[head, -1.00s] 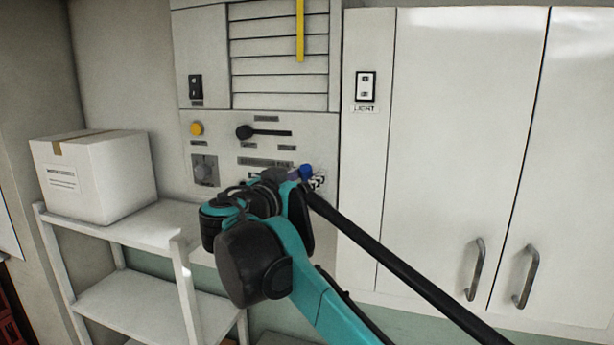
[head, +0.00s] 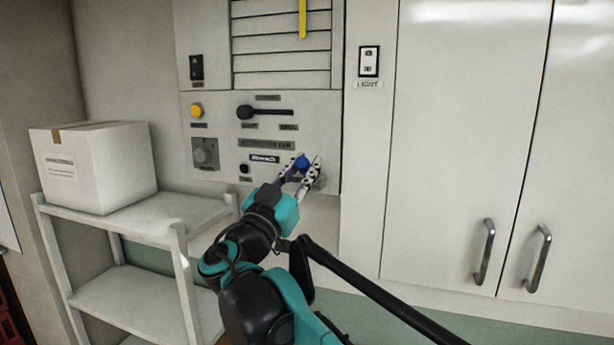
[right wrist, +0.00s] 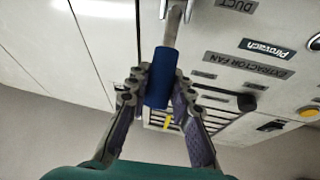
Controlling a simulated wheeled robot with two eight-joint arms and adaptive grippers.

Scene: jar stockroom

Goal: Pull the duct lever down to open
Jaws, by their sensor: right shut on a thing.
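The duct lever has a blue grip (head: 301,162) on a metal shaft, at the lower right of the wall panel (head: 215,130). In the right wrist view the blue grip (right wrist: 161,78) lies between the two fingers, with its metal shaft (right wrist: 173,22) running to a bracket at the top edge. A DUCT label (right wrist: 236,5) is beside it. My right gripper (head: 304,170) is shut on the blue grip. The fingers hide part of the lever and its mount in the head view. My left gripper is not in view.
The panel also carries a black slider lever (head: 246,112), a yellow knob (head: 196,111) and a grey switch (head: 205,153). A white box (head: 95,168) stands on a white shelf rack (head: 160,222) at left. White cabinet doors (head: 465,130) with metal handles are at right.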

